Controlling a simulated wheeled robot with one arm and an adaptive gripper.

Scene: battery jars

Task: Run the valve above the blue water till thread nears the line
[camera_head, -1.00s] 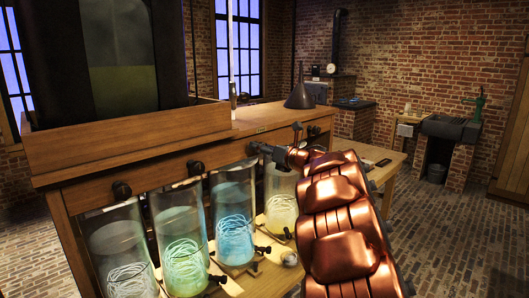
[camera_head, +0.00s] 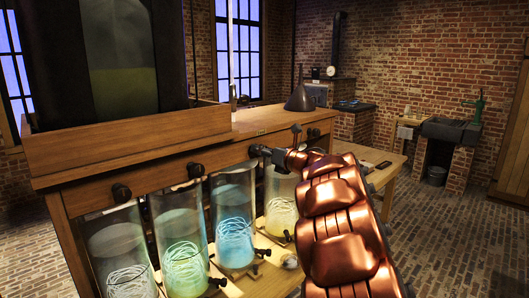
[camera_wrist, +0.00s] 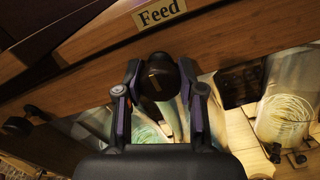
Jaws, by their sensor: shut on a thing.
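The blue-water jar (camera_head: 232,205) is a clear glass cylinder with pale thread (camera_head: 235,240) coiled low in its blue liquid. I cannot make out a line on it. Above it, my gripper (camera_head: 265,151) reaches the bench's front rail, at the valve over the blue jar. In the wrist view, my gripper's two fingers (camera_wrist: 160,92) close around the sides of the dark round valve knob (camera_wrist: 159,76), under a "Feed" plate (camera_wrist: 158,14). The blue jar is mostly hidden there by my gripper.
A pale jar (camera_head: 118,245) and green jar (camera_head: 180,235) stand left of the blue one, a yellow jar (camera_head: 280,200) right. Other dark valves (camera_head: 121,192) line the rail. A large tank (camera_head: 122,85) and a funnel (camera_head: 299,95) stand on top. Open brick floor lies right.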

